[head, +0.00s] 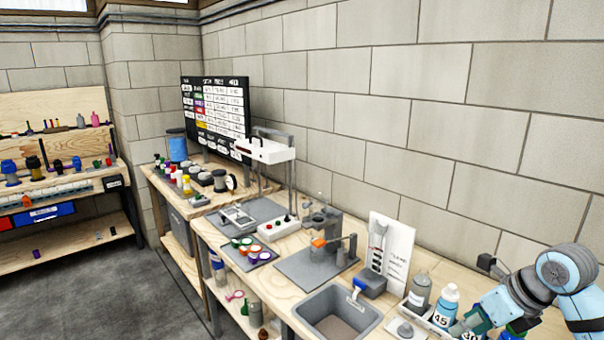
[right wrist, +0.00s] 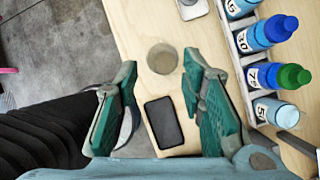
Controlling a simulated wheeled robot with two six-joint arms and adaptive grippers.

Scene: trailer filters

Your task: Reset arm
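My right arm comes in from the right edge of the head view, and its teal right gripper (head: 474,318) is over the right end of the workbench, beside labelled bottles. In the right wrist view the two green fingers of the right gripper (right wrist: 160,75) stand wide apart with nothing held between them. Below and between them are a round grey-brown object (right wrist: 162,58) and a dark rectangular pad (right wrist: 163,122) on the wooden bench top. My left arm and gripper are not in view.
Bottles with blue caps (right wrist: 265,35) stand in a rack right of the gripper; one cap is green. A block wall (head: 430,120) rises behind. Open floor (head: 105,290) lies left.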

